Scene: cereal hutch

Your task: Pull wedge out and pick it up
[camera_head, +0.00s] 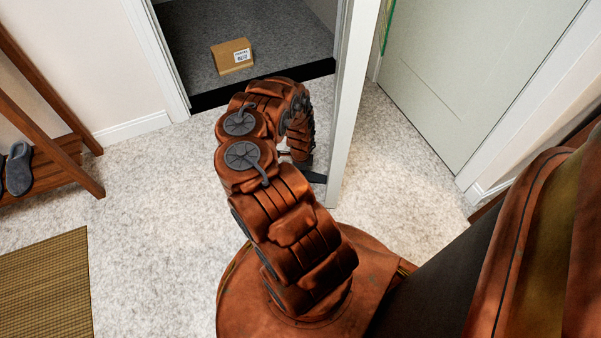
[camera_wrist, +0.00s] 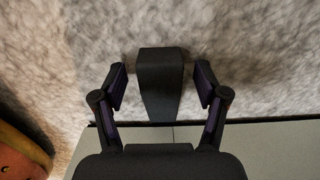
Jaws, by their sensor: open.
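The wedge (camera_wrist: 160,82) is a dark grey tapered block on the pale carpet in the wrist view. Its narrower end points toward the panel at the bottom of that view, and I cannot tell how far it reaches under it. My gripper (camera_wrist: 161,86) is open, with one finger on each side of the wedge and a visible gap on both sides. In the head view a dark piece, apparently the wedge (camera_head: 314,177), shows at the foot of the white door edge, beside my arm. My fingers are mostly hidden there by the arm.
The white door (camera_head: 350,100) stands open on edge close to my arm. A cardboard box (camera_head: 232,56) sits on the dark closet floor behind. A wooden rack with shoes (camera_head: 18,168) and a woven mat (camera_head: 45,285) are at left. The carpet between is clear.

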